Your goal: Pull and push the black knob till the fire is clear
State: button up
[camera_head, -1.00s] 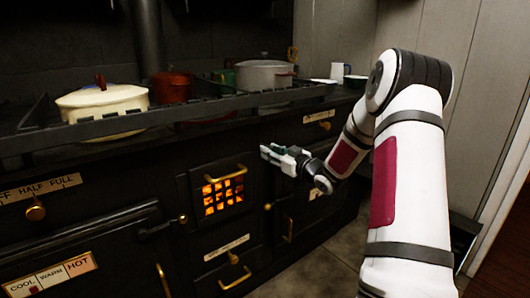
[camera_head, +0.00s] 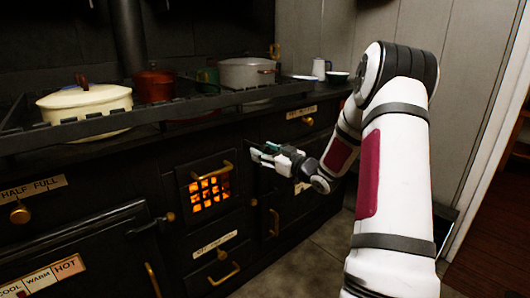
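The fire glows orange behind the barred window (camera_head: 210,193) of a small black stove door with a brass handle. My gripper (camera_head: 256,154) is to the right of this door, in front of the dark stove front, with its fingers pointing left. Its fingers look apart with nothing between them. Whether it touches the stove cannot be told. I cannot make out a black knob. The knobs I see are brass: one at the drawer below the fire door (camera_head: 222,256), one at the upper right (camera_head: 308,121), one at the left (camera_head: 20,213).
A rail (camera_head: 160,113) runs along the stove top. A cream pot (camera_head: 85,108), a red pot (camera_head: 155,86) and a grey pot (camera_head: 246,73) stand behind it. Brass handles stick out from the lower doors. Bare floor (camera_head: 310,250) lies in front of the stove.

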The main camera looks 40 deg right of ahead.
jog(key=s, duration=1.2)
jog(key=shift+d, duration=0.45)
